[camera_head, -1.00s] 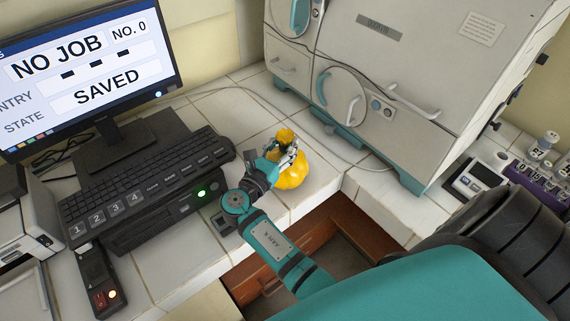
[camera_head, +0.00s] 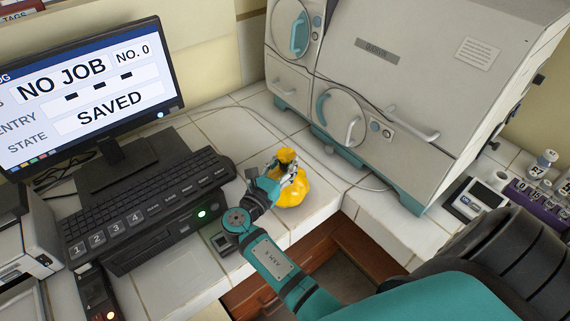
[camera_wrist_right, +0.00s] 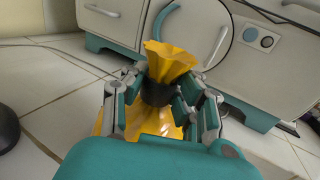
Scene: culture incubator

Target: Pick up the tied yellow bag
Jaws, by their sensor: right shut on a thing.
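The tied yellow bag (camera_head: 293,192) is on the white tiled counter, in front of the incubator. Its gathered neck, with a dark tie, and its flared yellow top (camera_wrist_right: 168,62) stand up in the right wrist view. The bag's lower body is partly hidden behind the gripper. I cannot tell whether the bag's underside touches the counter. My left gripper is not in view.
The incubator (camera_head: 400,90), with a round door and handles, stands behind the bag. A keyboard unit (camera_head: 150,205) and monitor (camera_head: 85,95) are at left. A cable (camera_head: 370,187) runs along the counter. The counter's front edge drops to a brown recess (camera_head: 320,262).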

